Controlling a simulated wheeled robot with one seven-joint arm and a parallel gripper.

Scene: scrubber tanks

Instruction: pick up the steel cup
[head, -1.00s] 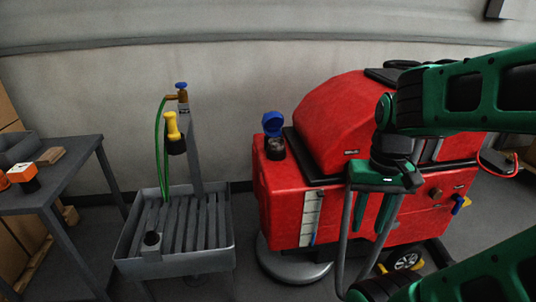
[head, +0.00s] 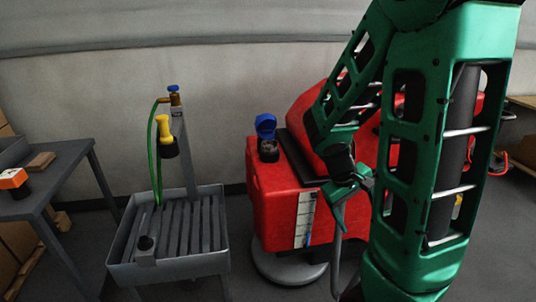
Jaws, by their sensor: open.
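A small grey cup-like piece with a dark round top (head: 146,244) stands at the front left of the grey slatted sink basin (head: 196,262). It is small in the head view, and I cannot tell for sure that it is the steel cup. My gripper (head: 345,193) is in front of the red scrubber (head: 273,200), to the right of the basin and well apart from this piece. It is open; its fingers are small and partly hidden by my green arm, and I see nothing held.
The scrubber has a raised blue cap (head: 266,125) over a filler neck. A yellow nozzle (head: 164,129) and green hose (head: 155,165) hang at the basin's post. A grey table (head: 60,185) at left bears an orange-and-white block (head: 13,178).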

